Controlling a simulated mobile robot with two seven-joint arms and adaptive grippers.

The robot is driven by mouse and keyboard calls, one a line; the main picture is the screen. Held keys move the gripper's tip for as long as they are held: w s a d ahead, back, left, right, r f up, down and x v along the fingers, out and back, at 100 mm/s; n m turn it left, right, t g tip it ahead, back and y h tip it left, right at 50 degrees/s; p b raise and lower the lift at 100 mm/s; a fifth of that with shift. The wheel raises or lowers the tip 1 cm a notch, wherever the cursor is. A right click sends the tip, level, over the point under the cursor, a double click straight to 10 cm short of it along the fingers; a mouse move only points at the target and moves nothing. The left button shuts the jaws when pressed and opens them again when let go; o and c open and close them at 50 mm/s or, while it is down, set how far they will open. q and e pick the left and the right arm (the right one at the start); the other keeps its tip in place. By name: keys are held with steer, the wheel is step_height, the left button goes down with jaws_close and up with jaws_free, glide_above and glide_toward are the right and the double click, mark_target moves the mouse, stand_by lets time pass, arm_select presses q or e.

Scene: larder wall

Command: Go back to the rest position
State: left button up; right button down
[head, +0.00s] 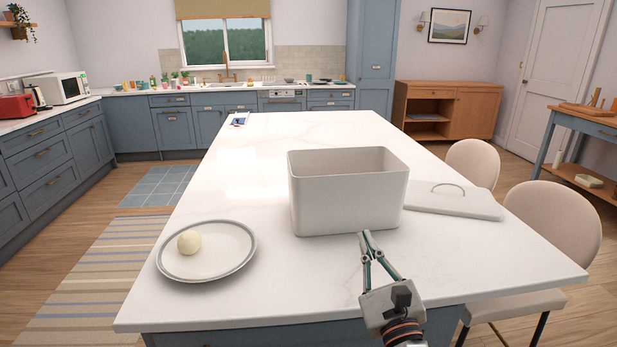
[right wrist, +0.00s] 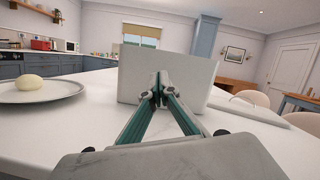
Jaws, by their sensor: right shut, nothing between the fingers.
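My right gripper (head: 365,237) is shut and empty, just in front of the near wall of a white open box (head: 345,212) on the island. In the right wrist view its closed fingertips (right wrist: 159,80) overlap the box wall (right wrist: 195,80); I cannot tell whether they touch it. The inside bottom of the box is hidden. My left gripper is not in view.
A white plate (head: 175,262) with a pale round ball (head: 189,242) stands at the left of the island (head: 290,290). A white lid with a handle (head: 470,205) lies right of the box. Beige chairs (head: 560,222) stand along the right side.

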steer(key=s+a+r+n+t+y, duration=0.1)
steer(key=s+a+r+n+y, duration=0.35)
steer(key=n, duration=0.45)
steer(key=s+a+f+n+g+y, duration=0.6)
steer(key=s+f+n, duration=0.25)
steer(key=n, duration=0.95)
steer(key=s+d+f+n+g+h, duration=0.3)
steer(key=d+f+n+h, duration=0.15)
steer(key=d+f, duration=0.4)
steer(key=s+d+f+n+g+h, duration=0.2)
steer(key=d+f+n+g+h, duration=0.25)
steer(key=f, duration=0.65)
steer(key=s+d+f+n+g+h, duration=0.15)
steer(key=s+d+h, duration=0.3)
steer(key=d, duration=0.45)
steer(key=s+d+f+h, duration=0.2)
steer(key=s+d+h, duration=0.25)
steer(key=d, duration=0.45)
steer(key=w+a+f+m+t+y, duration=0.1)
steer(key=a+f+m+t+y, duration=0.2)
steer(key=a+f+y, duration=0.5)
steer(key=a+f, duration=0.5)
steer(key=a, duration=0.3)
steer(key=shift+w+a+t+p, duration=0.2)
steer(key=shift+a+t+p, duration=0.1)
steer(key=shift+p, duration=0.1)
